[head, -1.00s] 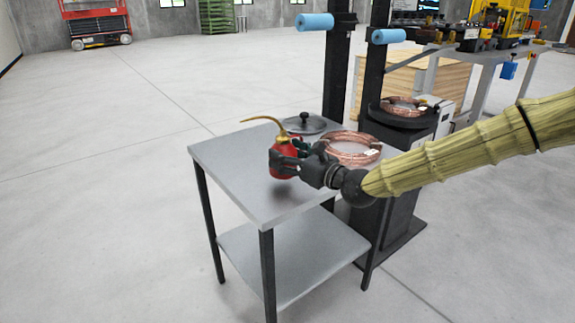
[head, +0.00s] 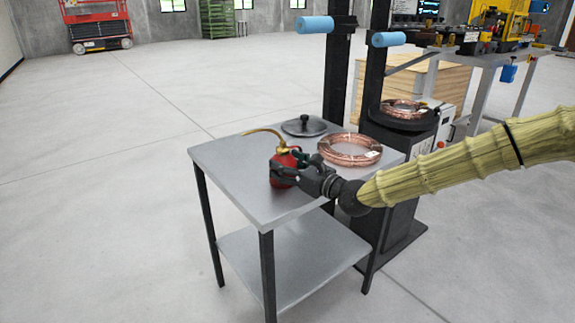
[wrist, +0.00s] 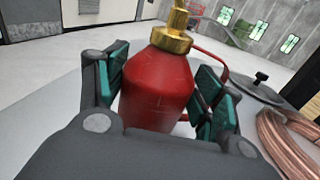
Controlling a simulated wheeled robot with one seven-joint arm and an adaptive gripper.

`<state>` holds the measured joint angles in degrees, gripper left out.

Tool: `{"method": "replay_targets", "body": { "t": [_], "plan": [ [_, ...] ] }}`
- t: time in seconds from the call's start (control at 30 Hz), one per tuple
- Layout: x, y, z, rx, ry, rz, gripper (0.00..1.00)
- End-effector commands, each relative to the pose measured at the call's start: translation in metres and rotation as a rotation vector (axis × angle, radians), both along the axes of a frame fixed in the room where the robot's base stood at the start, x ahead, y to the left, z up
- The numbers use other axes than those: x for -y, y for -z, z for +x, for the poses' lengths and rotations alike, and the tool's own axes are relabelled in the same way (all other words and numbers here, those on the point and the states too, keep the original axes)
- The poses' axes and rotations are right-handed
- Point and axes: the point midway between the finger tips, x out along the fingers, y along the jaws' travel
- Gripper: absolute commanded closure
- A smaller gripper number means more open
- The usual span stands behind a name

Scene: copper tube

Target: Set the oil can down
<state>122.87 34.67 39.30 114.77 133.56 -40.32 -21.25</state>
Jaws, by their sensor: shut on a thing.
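The oil can (head: 284,163) is red with a brass collar and a thin curved spout pointing left in the head view. It is at the grey table (head: 225,163), over its front half; I cannot tell whether its base touches the top. My gripper (head: 291,168) is shut around the can's body from the right. In the wrist view the can (wrist: 157,88) stands roughly upright between the green finger pads of my gripper (wrist: 160,95). Its base is hidden behind the gripper's body.
A copper tube coil (head: 349,149) lies on the table right of the can. A dark round lid with a knob (head: 304,126) lies behind it. Another coil (head: 404,108) sits on a black stand. The table's left part is clear.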

Motion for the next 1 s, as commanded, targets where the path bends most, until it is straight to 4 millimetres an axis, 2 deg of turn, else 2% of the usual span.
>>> {"method": "replay_targets", "body": {
  "t": [0.03,0.13,0.57,0.77,1.0],
  "plan": [
    [0.000,0.000,0.000,0.000,0.000,0.000,0.29],
    [0.000,0.000,0.000,0.000,0.000,0.000,0.11],
    [0.001,-0.003,0.000,0.001,0.001,0.001,0.11],
    [0.019,-0.004,-0.018,-0.001,0.002,0.001,0.11],
    [0.051,-0.004,-0.050,0.000,0.002,0.001,0.11]
  ]
}}
